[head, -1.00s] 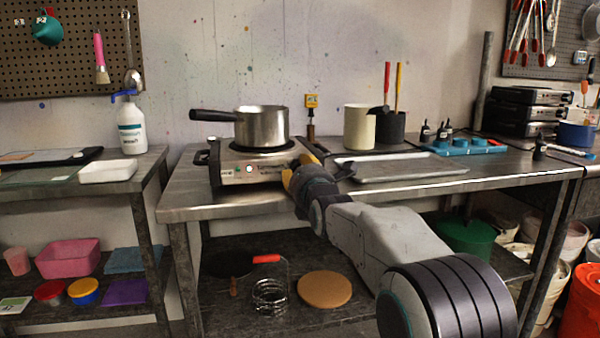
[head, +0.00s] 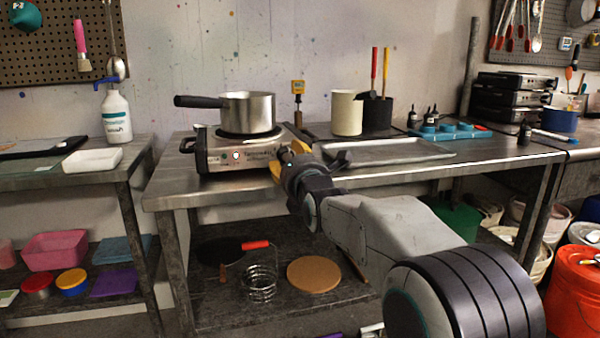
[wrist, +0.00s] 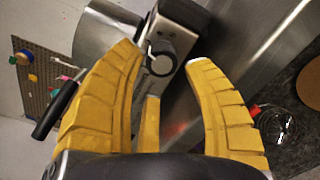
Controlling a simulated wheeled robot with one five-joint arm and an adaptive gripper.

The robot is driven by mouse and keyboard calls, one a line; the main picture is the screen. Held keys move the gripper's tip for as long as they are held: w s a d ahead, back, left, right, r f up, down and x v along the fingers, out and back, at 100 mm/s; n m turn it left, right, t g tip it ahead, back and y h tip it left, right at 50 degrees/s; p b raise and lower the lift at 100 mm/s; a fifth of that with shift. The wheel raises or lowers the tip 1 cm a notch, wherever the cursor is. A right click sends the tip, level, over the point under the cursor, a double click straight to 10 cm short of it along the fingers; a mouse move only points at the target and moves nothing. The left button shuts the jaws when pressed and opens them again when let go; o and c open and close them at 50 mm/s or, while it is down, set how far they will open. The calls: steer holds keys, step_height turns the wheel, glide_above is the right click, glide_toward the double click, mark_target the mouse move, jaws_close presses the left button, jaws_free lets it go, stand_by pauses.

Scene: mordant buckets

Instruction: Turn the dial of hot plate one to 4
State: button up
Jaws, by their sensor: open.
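The hot plate (head: 212,158), a silver box with a small indicator light on its front, stands on the steel table with a saucepan (head: 248,112) on top. In the head view the dial is hidden behind my gripper. I cannot read the dial's numbers.
The pot's black handle (head: 200,101) points left. A metal tray (head: 390,153) lies right of my gripper, with a cream canister (head: 346,114) and a black canister behind it.

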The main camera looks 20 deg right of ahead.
steer(key=s, duration=0.8)
steer(key=shift+s, duration=0.2)
